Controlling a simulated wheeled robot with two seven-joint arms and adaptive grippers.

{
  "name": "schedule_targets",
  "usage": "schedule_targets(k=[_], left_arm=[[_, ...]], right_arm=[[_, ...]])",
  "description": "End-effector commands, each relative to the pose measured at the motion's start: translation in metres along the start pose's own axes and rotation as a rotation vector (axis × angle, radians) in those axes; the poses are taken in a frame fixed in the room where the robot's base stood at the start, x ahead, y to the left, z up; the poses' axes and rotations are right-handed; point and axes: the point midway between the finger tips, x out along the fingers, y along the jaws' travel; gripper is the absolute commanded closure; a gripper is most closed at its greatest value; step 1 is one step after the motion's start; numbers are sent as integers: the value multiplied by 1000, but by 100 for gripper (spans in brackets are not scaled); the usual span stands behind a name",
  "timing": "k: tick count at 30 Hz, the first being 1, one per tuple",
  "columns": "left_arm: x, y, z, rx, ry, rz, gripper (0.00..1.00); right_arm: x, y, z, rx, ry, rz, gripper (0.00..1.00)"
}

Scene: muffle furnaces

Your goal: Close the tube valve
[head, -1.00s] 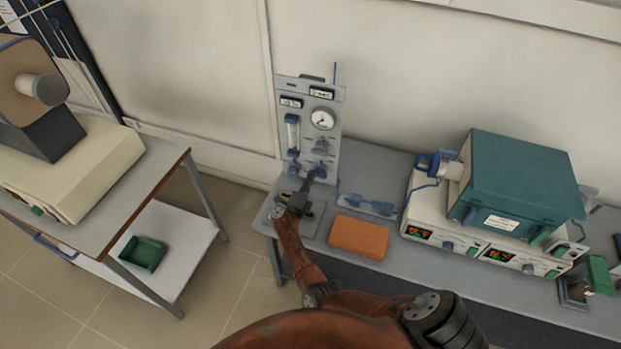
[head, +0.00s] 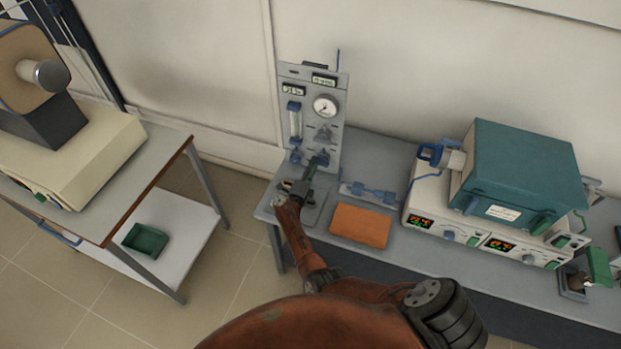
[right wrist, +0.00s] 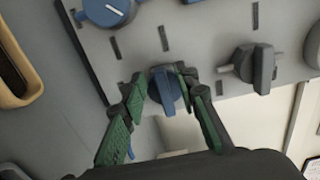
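A grey upright gas panel (head: 287,80) stands on the bench in the head view, with a gauge, a flow tube and several valve knobs. My right gripper (head: 315,165) reaches its lower right blue knob (right wrist: 165,90). In the right wrist view the green-padded fingers of my right gripper (right wrist: 164,76) are drawn in on either side of this knob and appear shut on it. A grey valve handle (right wrist: 254,66) is to the right of it in that view, and another blue knob (right wrist: 108,10) is at the upper left. My left gripper is not in view.
An orange block (head: 360,225) lies on the bench near my right arm. A small blue fitting (head: 370,192) is behind it. A teal furnace (head: 520,165) on a white base stands to the right. A separate table with a cream unit (head: 95,150) is at the left.

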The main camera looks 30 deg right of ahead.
Motion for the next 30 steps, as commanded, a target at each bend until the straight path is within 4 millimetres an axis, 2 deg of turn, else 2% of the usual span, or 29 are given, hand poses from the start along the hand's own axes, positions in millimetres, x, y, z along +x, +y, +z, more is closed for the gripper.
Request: schedule_targets(k=[5, 8, 18, 30], left_arm=[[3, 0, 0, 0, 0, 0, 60], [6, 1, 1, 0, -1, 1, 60], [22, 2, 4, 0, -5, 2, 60], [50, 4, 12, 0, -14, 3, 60]], right_arm=[[0, -3, -1, 125, 0, -2, 72], [0, -6, -2, 273, 0, -2, 72], [1, -18, -11, 883, -2, -4, 72], [1, -23, -27, 1531, -3, -3, 72]])
